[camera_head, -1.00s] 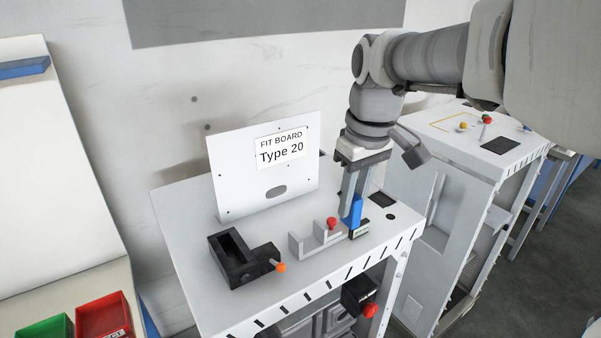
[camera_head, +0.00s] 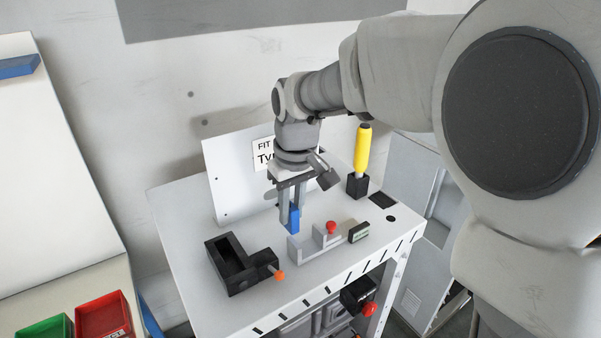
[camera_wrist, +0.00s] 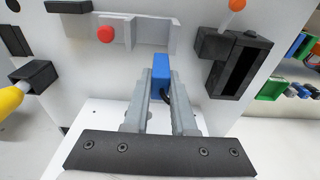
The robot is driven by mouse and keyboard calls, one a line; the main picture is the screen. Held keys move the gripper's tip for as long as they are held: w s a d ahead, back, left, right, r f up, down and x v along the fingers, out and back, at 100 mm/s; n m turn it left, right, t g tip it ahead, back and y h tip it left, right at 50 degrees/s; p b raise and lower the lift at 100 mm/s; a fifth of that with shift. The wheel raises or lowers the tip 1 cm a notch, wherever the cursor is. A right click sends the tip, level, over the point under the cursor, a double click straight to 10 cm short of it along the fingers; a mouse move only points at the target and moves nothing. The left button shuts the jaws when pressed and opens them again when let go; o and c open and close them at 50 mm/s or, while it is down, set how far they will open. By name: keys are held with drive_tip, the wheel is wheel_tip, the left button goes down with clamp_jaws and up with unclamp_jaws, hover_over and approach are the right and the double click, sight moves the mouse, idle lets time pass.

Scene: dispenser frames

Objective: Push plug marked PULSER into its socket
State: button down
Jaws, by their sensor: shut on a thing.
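My gripper (camera_head: 290,217) is shut on a blue plug (camera_head: 293,222) and holds it behind the grey bracket on the bench. In the wrist view the plug (camera_wrist: 161,70) sits between the fingertips (camera_wrist: 160,90), with a dark cable beside it. No PULSER marking can be read. A small black block with a pale label (camera_head: 359,232) stands right of the bracket; its text is too small to read. I cannot tell which part is the plug's socket. Whether the plug touches the bench is unclear.
The grey bracket (camera_head: 300,250) carries a red knob (camera_head: 331,227). A black fixture (camera_head: 222,262) with an orange-tipped lever (camera_head: 279,275) stands to its left. A yellow-handled tool (camera_head: 362,148) stands in a black holder (camera_head: 357,186) behind right. A white board (camera_head: 225,180) rises behind.

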sight(288, 226)
drive_tip(key=shift+w+a+f, duration=0.1)
drive_tip(key=shift+a+f, duration=0.2)
drive_tip(key=shift+a, duration=0.15)
drive_tip(key=shift+f+p, duration=0.35)
drive_tip(key=shift+f, duration=1.65)
drive_tip(key=shift+f, duration=0.2)
drive_tip(key=c, duration=0.7)
unclamp_jaws()
drive_tip(key=shift+r, duration=0.1)
drive_tip(key=shift+c, duration=0.2)
drive_tip(key=shift+r, duration=0.1)
